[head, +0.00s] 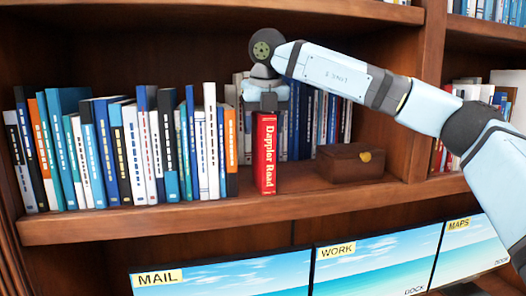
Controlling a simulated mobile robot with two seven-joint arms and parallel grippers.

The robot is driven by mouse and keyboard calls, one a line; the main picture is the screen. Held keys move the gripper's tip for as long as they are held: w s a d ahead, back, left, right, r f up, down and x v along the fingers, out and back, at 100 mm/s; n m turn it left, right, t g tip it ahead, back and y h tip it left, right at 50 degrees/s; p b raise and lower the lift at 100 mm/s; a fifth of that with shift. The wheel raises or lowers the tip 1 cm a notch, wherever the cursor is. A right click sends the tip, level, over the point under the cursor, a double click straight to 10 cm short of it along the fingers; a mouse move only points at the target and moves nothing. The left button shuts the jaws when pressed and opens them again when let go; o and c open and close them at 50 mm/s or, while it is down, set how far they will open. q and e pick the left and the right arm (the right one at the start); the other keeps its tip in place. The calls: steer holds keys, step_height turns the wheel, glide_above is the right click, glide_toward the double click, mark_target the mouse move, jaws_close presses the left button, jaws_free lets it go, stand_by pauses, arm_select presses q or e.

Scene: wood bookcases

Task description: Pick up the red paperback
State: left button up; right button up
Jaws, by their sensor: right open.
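The red paperback (265,160) stands upright on the wooden shelf, its spine facing me with "Dapplor Road" in white letters. It stands just right of the long row of books, with a small gap beside it. My right gripper (266,106) points down right at the top edge of the red paperback. The gripper is open, but its fingertips are hard to make out against the book's top, and I cannot tell whether they touch it. My left gripper is not in view.
A row of blue, white and orange books (120,150) fills the shelf's left side. More books (315,120) stand behind and right of the red one. A brown wooden box (350,163) sits at right. Screens labelled MAIL (220,278) and WORK are below the shelf (200,215).

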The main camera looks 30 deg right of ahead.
steer(key=shift+f, duration=0.25)
jaws_close()
stand_by(0.4)
